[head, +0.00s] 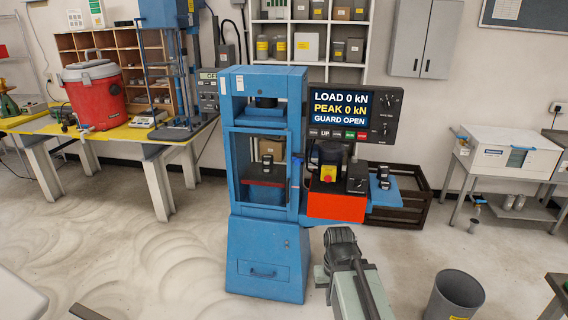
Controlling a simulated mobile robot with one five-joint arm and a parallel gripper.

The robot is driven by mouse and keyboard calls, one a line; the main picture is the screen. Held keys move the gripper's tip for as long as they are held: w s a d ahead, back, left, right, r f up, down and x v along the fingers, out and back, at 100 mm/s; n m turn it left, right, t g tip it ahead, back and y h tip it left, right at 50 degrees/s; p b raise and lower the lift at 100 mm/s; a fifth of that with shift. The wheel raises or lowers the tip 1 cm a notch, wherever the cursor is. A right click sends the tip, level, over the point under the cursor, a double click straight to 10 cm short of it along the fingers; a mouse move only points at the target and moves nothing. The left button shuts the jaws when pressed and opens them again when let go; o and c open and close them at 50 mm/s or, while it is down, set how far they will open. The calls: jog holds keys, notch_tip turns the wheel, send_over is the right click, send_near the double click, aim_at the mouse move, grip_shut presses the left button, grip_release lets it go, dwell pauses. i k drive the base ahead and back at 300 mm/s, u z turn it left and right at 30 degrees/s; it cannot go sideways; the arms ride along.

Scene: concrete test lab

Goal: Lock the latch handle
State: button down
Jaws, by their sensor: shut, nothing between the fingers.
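The blue compression press (265,185) stands in the middle of the head view. Its guard (240,160) frames the chamber in front. What looks like the latch handle (297,166) is a small blue lever at the right edge of the guard; its exact position is too small to tell. A small dark block (258,168) sits on the red platen inside. The display (352,112) reads "GUARD OPEN", with load and peak at 0 kN. My gripper (341,240) is shut and empty, low and right of the press, apart from the handle. Its fingertips are hard to make out.
An orange-red control box (337,204) with a yellow-and-red switch juts out right of the press. A dark crate (405,205) stands behind it. A grey bin (455,297) stands at lower right. The floor left of the press is clear.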

aim_at(297, 161)
jog(key=z, duration=1.3)
jog(key=i, duration=1.7)
jog(key=u, duration=3.35)
jog(key=i, duration=1.05)
jog(key=z, duration=0.05)
